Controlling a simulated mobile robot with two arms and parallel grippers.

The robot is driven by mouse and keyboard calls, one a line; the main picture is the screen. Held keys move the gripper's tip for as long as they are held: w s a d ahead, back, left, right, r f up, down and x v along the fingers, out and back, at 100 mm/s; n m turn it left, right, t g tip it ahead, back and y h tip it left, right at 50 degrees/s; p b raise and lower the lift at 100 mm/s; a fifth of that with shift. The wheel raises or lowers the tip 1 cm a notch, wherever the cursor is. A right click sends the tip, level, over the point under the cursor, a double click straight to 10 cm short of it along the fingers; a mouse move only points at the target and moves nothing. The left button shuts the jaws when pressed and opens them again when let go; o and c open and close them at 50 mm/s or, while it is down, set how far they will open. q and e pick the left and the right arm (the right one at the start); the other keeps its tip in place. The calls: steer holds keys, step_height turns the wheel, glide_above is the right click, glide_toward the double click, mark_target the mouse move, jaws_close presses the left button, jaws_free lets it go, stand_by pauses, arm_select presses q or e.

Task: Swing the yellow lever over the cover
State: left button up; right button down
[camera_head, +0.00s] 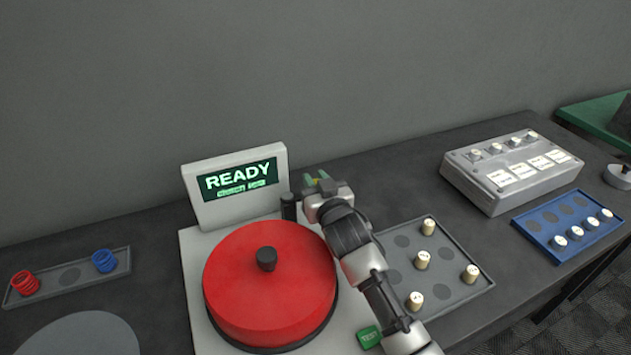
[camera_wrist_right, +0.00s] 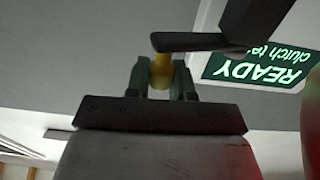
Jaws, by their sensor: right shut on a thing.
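The red round cover (camera_head: 235,300) with a black knob sits on the light grey machine base, below a tilted screen (camera_head: 237,184) reading READY. My right gripper (camera_head: 318,183) is behind the cover's right rear edge, beside a short black post (camera_head: 288,206). In the right wrist view the gripper (camera_wrist_right: 162,78) is shut on the yellow lever (camera_wrist_right: 161,66), of which only a small yellow piece shows between the fingers. A dark bar (camera_wrist_right: 190,42) lies just past the fingertips. My left gripper is not in view.
A grey tray (camera_head: 455,292) with several pale pegs lies right of my right arm. A grey box (camera_head: 515,170) and a blue tray (camera_head: 530,236) stand farther right. A tray (camera_head: 70,280) with red and blue coils lies at left. A green button (camera_head: 368,337) is at front.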

steer(key=c, duration=1)
jaws_free()
steer(key=shift+s, duration=0.1)
steer(key=b+v, duration=0.1)
steer(key=v, duration=0.9)
steer(key=shift+s, duration=0.3)
steer(key=shift+d, duration=0.15)
steer(key=shift+c, duration=0.4)
